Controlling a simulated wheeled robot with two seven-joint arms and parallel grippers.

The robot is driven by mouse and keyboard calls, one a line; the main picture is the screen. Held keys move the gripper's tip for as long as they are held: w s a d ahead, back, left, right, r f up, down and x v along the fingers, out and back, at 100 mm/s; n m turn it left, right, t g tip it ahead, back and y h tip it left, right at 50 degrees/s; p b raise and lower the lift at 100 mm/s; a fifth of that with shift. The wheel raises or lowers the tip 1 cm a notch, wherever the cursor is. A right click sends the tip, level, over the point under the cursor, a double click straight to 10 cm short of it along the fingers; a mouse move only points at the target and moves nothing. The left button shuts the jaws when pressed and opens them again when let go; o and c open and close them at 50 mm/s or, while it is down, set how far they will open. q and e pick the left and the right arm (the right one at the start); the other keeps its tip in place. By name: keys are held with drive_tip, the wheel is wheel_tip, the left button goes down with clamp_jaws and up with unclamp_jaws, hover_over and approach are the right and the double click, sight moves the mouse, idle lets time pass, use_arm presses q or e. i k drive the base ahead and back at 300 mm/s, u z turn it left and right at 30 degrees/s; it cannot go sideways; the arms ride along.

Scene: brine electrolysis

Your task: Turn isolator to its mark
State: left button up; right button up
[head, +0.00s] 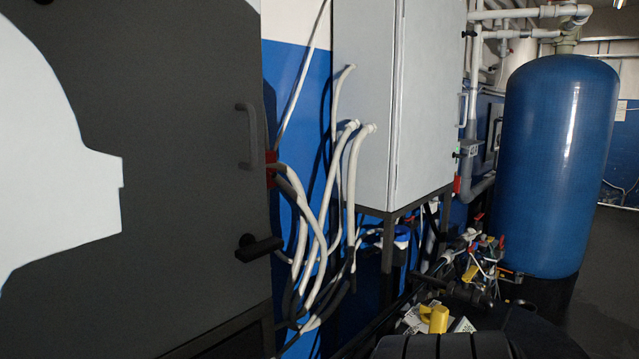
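A dark grey cabinet door (180,235) fills the left of the head view. It carries a black lever-like handle (258,247) low near its right edge, lying roughly level, and a grey pull handle (249,136) above. The black handle may be the isolator; no mark beside it can be made out.
A light grey cabinet (365,100) stands on a dark frame, with pale hoses (318,235) hanging in front. A tall blue tank (556,165) stands at the right, with pipes and small valves (480,255) beside it. Dark floor (610,285) is open at the far right.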

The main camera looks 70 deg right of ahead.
sight(457, 181)
drive_tip(key=z, duration=5.05)
drive_tip(key=i, duration=2.85)
drive_tip(key=u, duration=1.75)
drive_tip(key=i, duration=1.1)
drive_tip(key=u, duration=0.05)
